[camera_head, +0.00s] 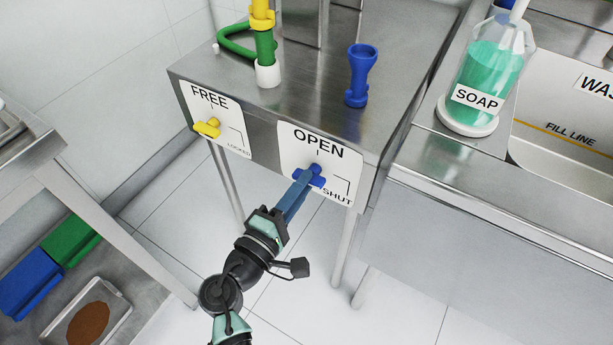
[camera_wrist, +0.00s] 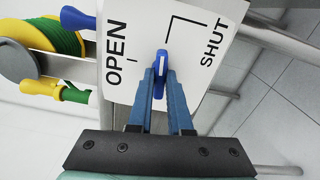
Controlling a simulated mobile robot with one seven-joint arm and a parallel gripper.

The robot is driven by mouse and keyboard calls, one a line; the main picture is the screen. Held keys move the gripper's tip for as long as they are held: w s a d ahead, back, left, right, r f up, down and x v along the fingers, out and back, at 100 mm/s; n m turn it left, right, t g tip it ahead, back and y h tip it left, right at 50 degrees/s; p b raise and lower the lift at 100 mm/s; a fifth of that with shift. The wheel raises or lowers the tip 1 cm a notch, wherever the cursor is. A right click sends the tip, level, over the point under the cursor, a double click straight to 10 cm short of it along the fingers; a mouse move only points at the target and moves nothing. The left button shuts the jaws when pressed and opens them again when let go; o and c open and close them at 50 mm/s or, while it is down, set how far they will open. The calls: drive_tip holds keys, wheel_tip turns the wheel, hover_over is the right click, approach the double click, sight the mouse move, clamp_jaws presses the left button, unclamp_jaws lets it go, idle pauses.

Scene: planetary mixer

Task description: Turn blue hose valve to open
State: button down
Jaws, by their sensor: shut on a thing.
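The blue valve handle (camera_head: 318,180) is on a white label plate (camera_head: 290,150) marked OPEN and SHUT, on the front of the steel stand. In the wrist view the handle (camera_wrist: 161,62) has a white stripe and points towards the line leading to SHUT, across from the OPEN mark. My gripper (camera_head: 302,183) reaches the handle from the front.
A yellow handle (camera_head: 207,128) with a FREE and LOCKED label sits to the left. A blue nozzle (camera_head: 360,75) and a green-and-yellow hose fitting (camera_head: 264,45) stand on top. A soap bottle (camera_head: 485,75) and a sink (camera_head: 560,140) are at the right.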

drive_tip(key=n+p, duration=0.2)
drive_tip(key=n, duration=0.1)
idle(0.4)
drive_tip(key=shift+n+p, duration=1.8)
drive_tip(key=shift+n, duration=0.5)
